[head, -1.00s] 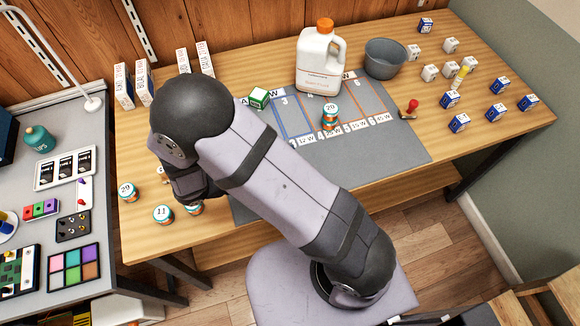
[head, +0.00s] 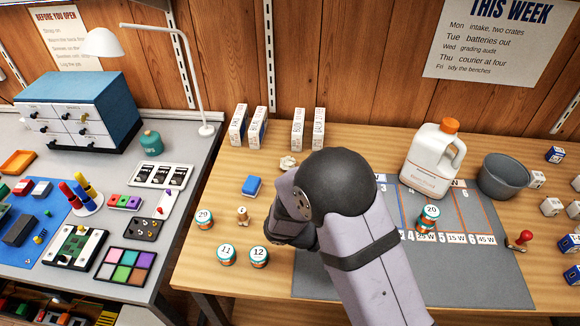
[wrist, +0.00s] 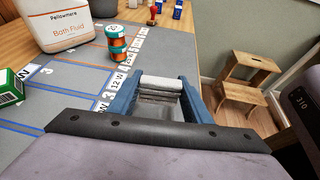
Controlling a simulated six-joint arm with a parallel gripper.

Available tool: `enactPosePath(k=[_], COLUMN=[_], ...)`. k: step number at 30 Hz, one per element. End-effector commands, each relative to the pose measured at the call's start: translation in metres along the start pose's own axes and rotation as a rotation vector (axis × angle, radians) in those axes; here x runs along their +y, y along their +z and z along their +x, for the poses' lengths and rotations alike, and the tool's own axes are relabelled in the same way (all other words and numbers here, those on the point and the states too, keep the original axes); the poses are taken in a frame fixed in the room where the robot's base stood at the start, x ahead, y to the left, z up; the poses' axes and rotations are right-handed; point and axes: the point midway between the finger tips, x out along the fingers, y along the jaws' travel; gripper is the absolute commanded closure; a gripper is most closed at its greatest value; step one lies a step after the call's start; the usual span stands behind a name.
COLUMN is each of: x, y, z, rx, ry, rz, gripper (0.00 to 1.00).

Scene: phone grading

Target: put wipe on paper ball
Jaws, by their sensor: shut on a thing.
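In the wrist view my gripper (wrist: 158,88) has its two blue fingers shut on a pale, layered, grey-white thing (wrist: 162,82), which may be the wipe; its full shape is not clear. It is held up near the front edge of the grey mat (wrist: 180,48). In the head view a crumpled cream paper ball (head: 288,162) lies on the wooden bench, just left of my dark arm joint. My gripper's fingers are hidden behind my arm there.
A blue block (head: 252,187) lies left of the paper ball. Labelled tins (head: 227,255) and a small wooden piece (head: 242,215) stand nearer the front. Upright boxes (head: 299,130) stand behind. A white jug (head: 433,160) and a grey bowl (head: 503,175) are right.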

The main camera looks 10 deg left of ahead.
Motion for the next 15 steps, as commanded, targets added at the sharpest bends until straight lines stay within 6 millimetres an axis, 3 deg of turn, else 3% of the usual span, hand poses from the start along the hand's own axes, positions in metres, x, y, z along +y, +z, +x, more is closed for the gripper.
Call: enactPosePath(k=[1, 7, 11, 15], x=[0.016, 0.091, 0.151, 0.213], y=[-0.01, -0.012, -0.009, 0.002], z=[0.005, -0.002, -0.019, -0.049], rx=[0.003, 0.002, 0.002, -0.001], ry=[0.003, 0.098, 0.225, 0.399], rz=[0.005, -0.034, -0.087, -0.157], gripper=[0.76, 0.76, 0.76, 0.76])
